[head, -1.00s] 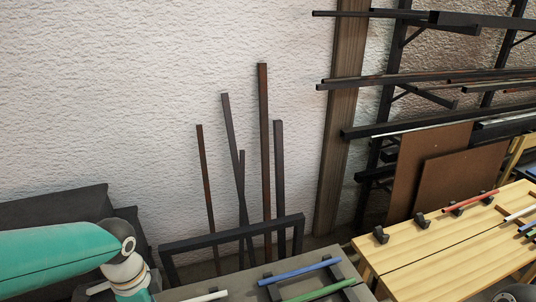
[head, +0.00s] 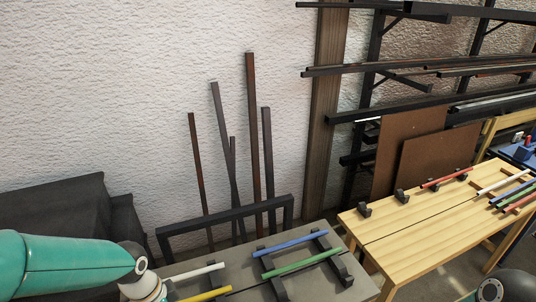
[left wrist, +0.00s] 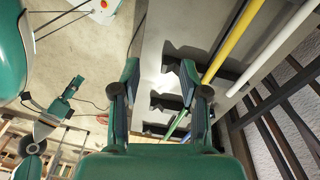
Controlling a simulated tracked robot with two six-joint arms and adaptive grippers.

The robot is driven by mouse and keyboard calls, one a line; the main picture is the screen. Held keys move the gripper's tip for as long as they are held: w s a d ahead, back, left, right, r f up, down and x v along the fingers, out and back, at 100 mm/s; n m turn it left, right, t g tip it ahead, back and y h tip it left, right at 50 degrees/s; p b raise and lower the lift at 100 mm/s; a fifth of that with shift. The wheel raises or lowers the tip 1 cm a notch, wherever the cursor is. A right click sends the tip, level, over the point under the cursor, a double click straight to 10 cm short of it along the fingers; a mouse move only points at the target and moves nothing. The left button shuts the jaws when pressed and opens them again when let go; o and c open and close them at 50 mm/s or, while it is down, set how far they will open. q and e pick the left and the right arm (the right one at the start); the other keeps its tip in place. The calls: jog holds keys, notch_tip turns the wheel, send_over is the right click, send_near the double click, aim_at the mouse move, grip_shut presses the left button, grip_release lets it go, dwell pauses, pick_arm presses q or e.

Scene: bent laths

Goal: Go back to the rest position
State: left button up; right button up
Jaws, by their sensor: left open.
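My left arm enters the head view at the lower left; its gripper is below the frame there. In the left wrist view my left gripper (left wrist: 158,80) has its two fingers apart with nothing between them. A yellow lath (left wrist: 235,40) and a white lath (left wrist: 280,48) lie to the right of the fingers, apart from them. In the head view the grey table (head: 365,284) bears a white lath (head: 195,271), a yellow lath (head: 208,294), a blue lath (head: 290,243) and a green lath (head: 302,263). Part of my right arm (head: 492,291) shows at the lower right; I cannot make out its gripper.
A wooden table (head: 400,232) at the right holds a red lath (head: 445,178), a white lath (head: 500,186) and several coloured ones at its right end. Dark bars (head: 250,140) lean on the wall behind a black frame (head: 225,212). A bar rack stands at the back right.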

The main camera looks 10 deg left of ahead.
pick_arm(q)
jog(key=s+d+f+n+h, duration=0.1)
jog(key=s+d+f+n, duration=0.3)
jog(key=d+f+n, duration=0.45)
jog(key=s+d+f+n+h, duration=0.2)
jog(key=s+d+f+n, duration=0.3)
jog(key=f, duration=0.7)
notch_tip(320, 180, down, 8)
jog(key=w+m+b, duration=0.1)
jog(key=b, duration=0.7)
jog(key=shift+w+t, duration=0.15)
jog(key=shift+t, duration=0.15)
jog(key=shift+d+r+m, duration=0.1)
jog(key=shift+r+m, duration=0.05)
jog(key=shift+m, duration=0.1)
